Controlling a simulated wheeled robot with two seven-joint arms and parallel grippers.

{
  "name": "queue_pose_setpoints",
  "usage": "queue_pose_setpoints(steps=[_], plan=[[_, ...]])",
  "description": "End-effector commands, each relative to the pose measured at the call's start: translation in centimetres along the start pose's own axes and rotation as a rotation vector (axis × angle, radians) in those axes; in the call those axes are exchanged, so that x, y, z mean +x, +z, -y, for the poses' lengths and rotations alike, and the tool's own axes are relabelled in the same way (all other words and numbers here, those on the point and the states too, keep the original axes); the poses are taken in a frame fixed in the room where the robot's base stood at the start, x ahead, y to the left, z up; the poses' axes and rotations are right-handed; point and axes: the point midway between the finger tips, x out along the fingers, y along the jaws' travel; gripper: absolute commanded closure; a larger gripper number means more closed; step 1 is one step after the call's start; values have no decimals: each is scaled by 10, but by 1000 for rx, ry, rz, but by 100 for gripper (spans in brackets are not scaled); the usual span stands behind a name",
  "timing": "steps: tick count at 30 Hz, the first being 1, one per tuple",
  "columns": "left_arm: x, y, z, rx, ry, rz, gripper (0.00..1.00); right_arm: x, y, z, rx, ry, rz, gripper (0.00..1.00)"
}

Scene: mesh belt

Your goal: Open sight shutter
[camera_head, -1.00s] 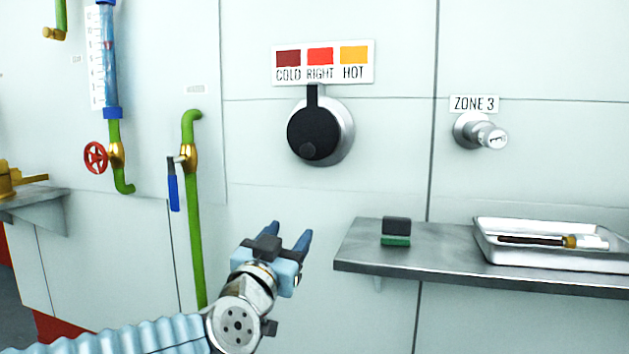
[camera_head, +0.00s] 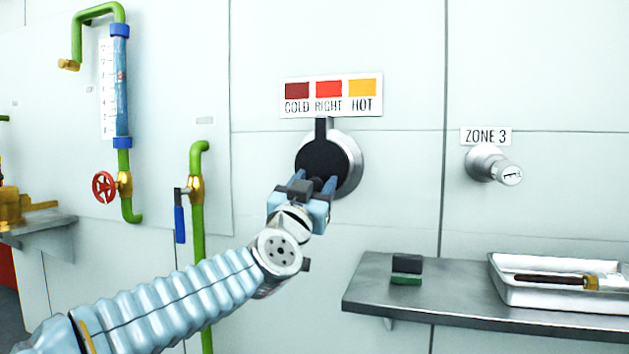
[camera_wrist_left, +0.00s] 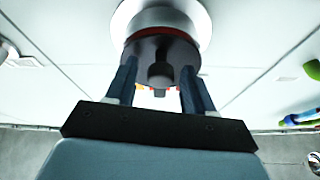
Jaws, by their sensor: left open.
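The sight shutter (camera_head: 321,157) is a round black disc on an arm. It covers the face of a round metal sight port (camera_head: 354,160) on the wall, below the COLD/RIGHT/HOT colour sign (camera_head: 331,95). My left gripper (camera_head: 316,184) is open at the lower part of the disc. In the left wrist view, the open fingers (camera_wrist_left: 157,88) stand either side of the shutter's small dark knob (camera_wrist_left: 160,74), with gaps visible. The knob is mostly hidden behind the gripper in the head view. My right gripper is not in view.
A steel shelf (camera_head: 372,292) at lower right holds a green-and-black block (camera_head: 407,269) and a metal tray (camera_head: 510,292). A ZONE 3 lock cylinder (camera_head: 492,165) sticks out at right. Green pipes (camera_head: 198,240) with a blue-handled valve (camera_head: 180,219) stand at left.

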Motion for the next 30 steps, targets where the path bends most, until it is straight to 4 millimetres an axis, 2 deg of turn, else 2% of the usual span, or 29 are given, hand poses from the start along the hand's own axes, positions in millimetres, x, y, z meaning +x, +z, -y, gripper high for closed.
queue_pose_setpoints(steps=[9, 20, 30], plan=[[4, 0, 0, 0, 0, 0, 47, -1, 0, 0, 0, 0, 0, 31], [3, 0, 0, 0, 0, 0, 100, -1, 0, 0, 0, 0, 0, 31], [3, 0, 1, 8, 3, -1, 100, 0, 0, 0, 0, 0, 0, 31]])
